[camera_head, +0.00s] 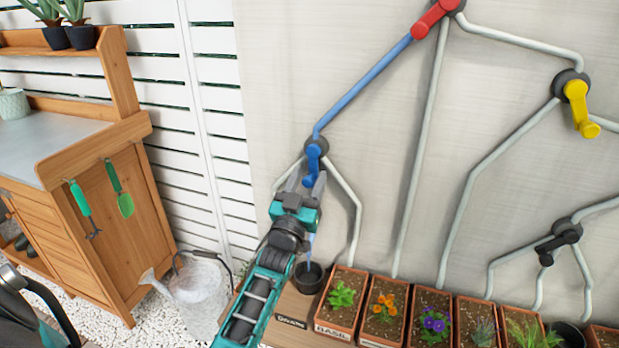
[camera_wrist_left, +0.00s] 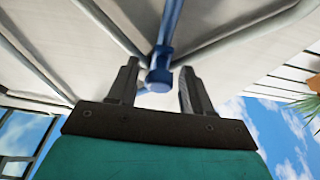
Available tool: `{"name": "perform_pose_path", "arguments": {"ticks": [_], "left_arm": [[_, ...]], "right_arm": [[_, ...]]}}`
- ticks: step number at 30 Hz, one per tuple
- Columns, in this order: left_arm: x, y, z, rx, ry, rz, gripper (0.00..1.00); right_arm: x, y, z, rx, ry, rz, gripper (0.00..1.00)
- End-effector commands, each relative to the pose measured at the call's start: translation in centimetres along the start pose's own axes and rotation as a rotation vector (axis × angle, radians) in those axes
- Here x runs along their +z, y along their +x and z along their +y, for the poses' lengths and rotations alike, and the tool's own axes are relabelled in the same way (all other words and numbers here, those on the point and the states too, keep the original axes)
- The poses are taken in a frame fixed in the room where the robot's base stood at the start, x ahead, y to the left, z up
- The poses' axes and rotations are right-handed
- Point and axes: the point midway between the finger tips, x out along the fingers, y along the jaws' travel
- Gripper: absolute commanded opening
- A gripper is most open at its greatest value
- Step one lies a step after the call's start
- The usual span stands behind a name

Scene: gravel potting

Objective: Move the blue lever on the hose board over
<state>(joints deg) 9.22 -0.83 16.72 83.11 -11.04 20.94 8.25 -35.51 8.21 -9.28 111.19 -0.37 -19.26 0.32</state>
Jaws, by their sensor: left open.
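The blue lever (camera_head: 313,163) sits on a dark round hub on the pale hose board (camera_head: 500,110), at the lower end of a blue hose. In the head view it points down. My left gripper (camera_head: 306,184) is at the lever's lower end, with its fingers open. In the left wrist view the lever's blue knob (camera_wrist_left: 159,80) lies between the two open fingers (camera_wrist_left: 155,88), with gaps at both sides. The lever's hub is hidden in the wrist view.
A red lever (camera_head: 435,18), a yellow lever (camera_head: 580,108) and a black lever (camera_head: 557,242) are also on the board. Planter boxes (camera_head: 342,298) stand in a row below. A wooden bench (camera_head: 120,215) and a watering can (camera_head: 195,287) are at left.

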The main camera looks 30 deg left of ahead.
Motion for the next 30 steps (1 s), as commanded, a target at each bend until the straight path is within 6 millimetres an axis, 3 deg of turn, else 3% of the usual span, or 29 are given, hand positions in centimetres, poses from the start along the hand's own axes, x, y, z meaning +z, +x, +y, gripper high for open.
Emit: {"name": "perform_pose_path", "arguments": {"ticks": [2,17,30], "left_arm": [[0.02,-0.02,0.00,0.000,0.000,0.000,0.49],[0.00,0.00,-0.01,0.000,0.000,0.000,0.01],[-0.04,0.04,-0.07,0.003,0.007,0.001,0.00]], "right_arm": [[0.20,-0.07,-0.03,0.000,0.001,-0.004,0.43],[0.38,-0.14,-0.09,-0.001,0.001,-0.008,0.43],[0.33,-0.15,-0.12,-0.002,0.002,-0.007,0.43]]}}
